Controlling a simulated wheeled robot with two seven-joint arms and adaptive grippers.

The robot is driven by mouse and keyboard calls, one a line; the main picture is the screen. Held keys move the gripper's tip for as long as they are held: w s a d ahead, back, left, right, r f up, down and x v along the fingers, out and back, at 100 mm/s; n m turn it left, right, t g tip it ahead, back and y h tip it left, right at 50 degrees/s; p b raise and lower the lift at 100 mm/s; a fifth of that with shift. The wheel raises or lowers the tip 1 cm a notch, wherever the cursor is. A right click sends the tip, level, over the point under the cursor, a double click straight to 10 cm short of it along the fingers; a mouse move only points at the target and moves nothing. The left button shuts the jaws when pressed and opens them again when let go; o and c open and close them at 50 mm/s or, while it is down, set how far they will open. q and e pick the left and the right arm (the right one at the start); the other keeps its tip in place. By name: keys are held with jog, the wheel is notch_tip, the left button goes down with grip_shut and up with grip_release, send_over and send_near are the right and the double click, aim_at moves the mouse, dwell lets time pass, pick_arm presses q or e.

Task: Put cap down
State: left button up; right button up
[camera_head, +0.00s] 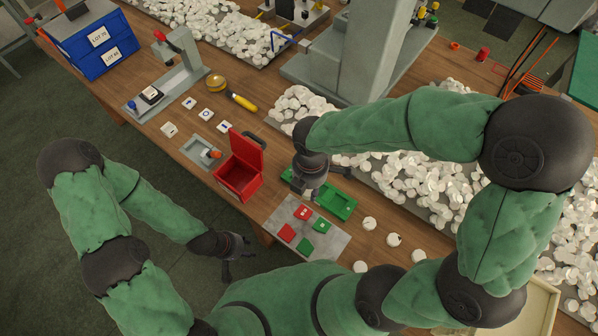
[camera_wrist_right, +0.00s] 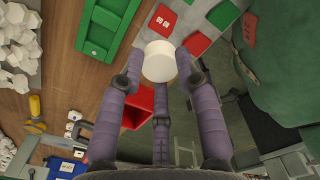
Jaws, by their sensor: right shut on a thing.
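A round white cap (camera_wrist_right: 158,62) is held between the fingertips of my right gripper (camera_wrist_right: 160,75) in the right wrist view. In the head view my right gripper (camera_head: 313,190) is over the left end of the green tray (camera_head: 340,207), and its own links hide the cap there. A grey board (camera_head: 329,242) with red and green squares lies just in front of the tray; it also shows beyond the cap in the wrist view (camera_wrist_right: 187,14). My left gripper (camera_head: 232,258) is empty, hangs off the table's front edge, and its fingers look apart.
An open red box (camera_head: 238,178) stands left of the right gripper. Loose white caps (camera_head: 370,223) lie right of the grey board. Large trays heaped with white caps (camera_head: 410,190) fill the back and right. A blue bin (camera_head: 100,45) is far left.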

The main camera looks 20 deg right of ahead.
jog(key=w+f+b, duration=0.1)
jog(key=w+f, duration=0.1)
jog(key=w, duration=0.1)
jog(key=w+f+b, duration=0.1)
jog(key=w+f, duration=0.2)
jog(key=w, duration=0.1)
jog(key=w+f+b, duration=0.2)
jog(key=w+f, duration=0.1)
jog(key=w, duration=0.1)
jog(key=shift+d+f, duration=0.15)
jog(key=shift+d, duration=0.2)
jog(key=f+b, duration=0.1)
jog(key=f, duration=0.1)
jog(key=f+b, duration=0.1)
jog(key=f, duration=0.1)
jog(key=shift+w+b, duration=0.3)
jog(key=shift+w, duration=0.05)
jog(key=shift+r, duration=0.1)
jog(key=o, duration=0.9)
